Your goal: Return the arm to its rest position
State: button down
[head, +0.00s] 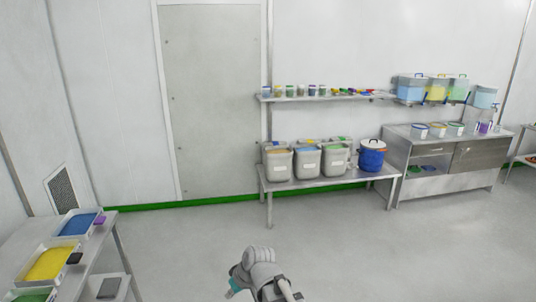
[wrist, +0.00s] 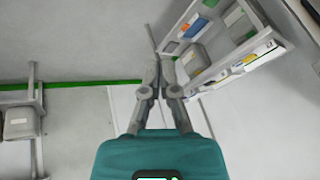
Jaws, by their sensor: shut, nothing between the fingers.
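My gripper (wrist: 158,72) shows in the wrist view with its two grey fingers together and nothing between them. It is in free air, with floor and a pale wall or door behind it. In the head view, part of my arm (head: 264,275) shows folded at the bottom centre, above open floor. A small teal part shows at its left side. The fingertips cannot be made out in the head view.
A side table with trays of blue (head: 77,224), yellow (head: 48,264) and green material stands at left. A low bench (head: 330,182) with grey bins and a blue drum (head: 371,158) stands at the back; a cabinet (head: 445,187) is at right. The middle floor is clear.

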jog(key=s+d+f+m+g+h, duration=0.1)
jog(key=d+m+h, duration=0.4)
jog(key=d, duration=2.3)
jog(key=s+f+m, duration=0.1)
jog(key=s+m, duration=0.1)
jog(key=m, duration=0.1)
jog(key=shift+s, duration=0.2)
jog(key=shift+f, duration=0.1)
